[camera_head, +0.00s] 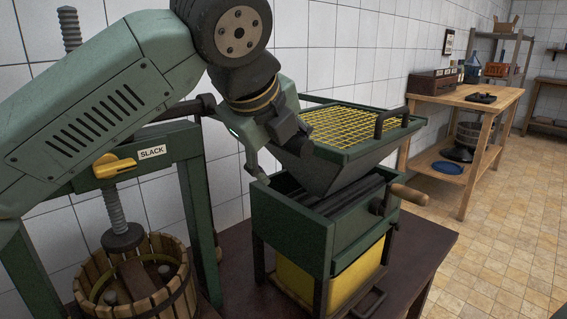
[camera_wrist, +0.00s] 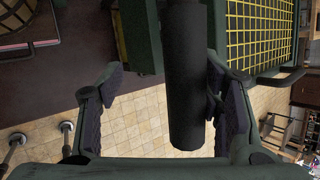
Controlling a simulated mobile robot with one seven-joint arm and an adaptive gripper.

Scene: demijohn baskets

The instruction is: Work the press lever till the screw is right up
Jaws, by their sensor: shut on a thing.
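The press has a green frame (camera_head: 192,190) and a threaded grey screw (camera_head: 113,208) that also shows above the crossbeam. Its round pressing plate (camera_head: 122,238) sits around rim height of the slatted wooden basket (camera_head: 172,300). A yellow catch (camera_head: 114,166) points at a "SLACK" label (camera_head: 152,152). The dark press lever (camera_head: 203,106) runs right from the press top, partly hidden by my arm. Its black grip (camera_wrist: 185,85) stands between the fingers of my gripper (camera_wrist: 163,95), nearer the right finger. My gripper (camera_head: 276,152) is shut on it, in front of the green hopper.
A green crusher with a yellow-mesh hopper (camera_head: 345,126) and a wooden-handled crank (camera_head: 408,194) stands close to my gripper on the dark table (camera_head: 430,246). A wooden bench (camera_head: 490,100) stands further back right. The tiled floor (camera_head: 500,240) there is clear.

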